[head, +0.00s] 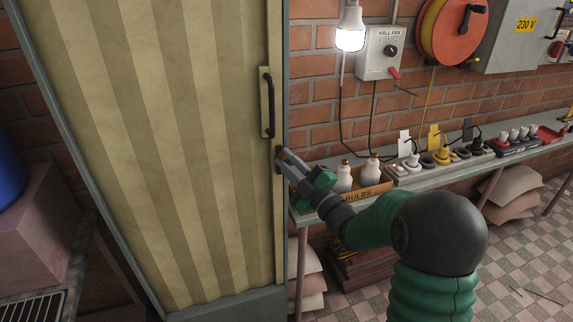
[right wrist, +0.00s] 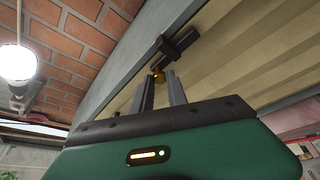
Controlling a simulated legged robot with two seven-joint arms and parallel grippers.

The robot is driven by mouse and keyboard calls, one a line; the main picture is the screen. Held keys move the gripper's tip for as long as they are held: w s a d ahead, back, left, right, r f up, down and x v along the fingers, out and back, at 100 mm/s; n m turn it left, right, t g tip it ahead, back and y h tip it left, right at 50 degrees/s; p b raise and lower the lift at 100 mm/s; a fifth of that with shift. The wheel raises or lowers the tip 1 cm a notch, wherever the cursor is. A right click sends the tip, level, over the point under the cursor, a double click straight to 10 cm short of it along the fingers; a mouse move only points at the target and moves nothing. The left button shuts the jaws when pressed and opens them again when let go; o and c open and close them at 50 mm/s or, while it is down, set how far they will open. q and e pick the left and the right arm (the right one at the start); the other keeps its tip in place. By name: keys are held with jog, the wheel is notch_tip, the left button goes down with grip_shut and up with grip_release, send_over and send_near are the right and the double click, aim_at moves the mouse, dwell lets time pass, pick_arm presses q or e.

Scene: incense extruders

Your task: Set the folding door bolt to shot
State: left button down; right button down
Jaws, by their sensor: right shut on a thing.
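The beige pleated folding door (head: 160,130) stands at the left, against a grey frame. Its small dark bolt (head: 279,156) sits at the door's right edge, below the long dark handle (head: 267,102). How far the bolt reaches into the frame cannot be told. My left gripper is out of view.
A shelf (head: 440,168) along the brick wall, right of the door, holds a box of bulbs (head: 355,195) and power strips close to my right arm. A lit lamp (head: 350,38) and a fan switch box (head: 381,54) are above. A blue drum (head: 8,175) stands at far left.

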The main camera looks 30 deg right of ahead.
jog(key=c, duration=1.5)
grip_release()
jog(key=shift+d+f, duration=0.1)
jog(key=shift+f, duration=0.35)
jog(key=shift+o, duration=1)
jog(key=shift+d, duration=0.1)
jog(key=shift+r, duration=0.1)
jog(key=b+v, duration=0.8)
jog(key=v, duration=0.8)
jog(key=shift+s, duration=0.45)
jog(key=shift+d, duration=0.1)
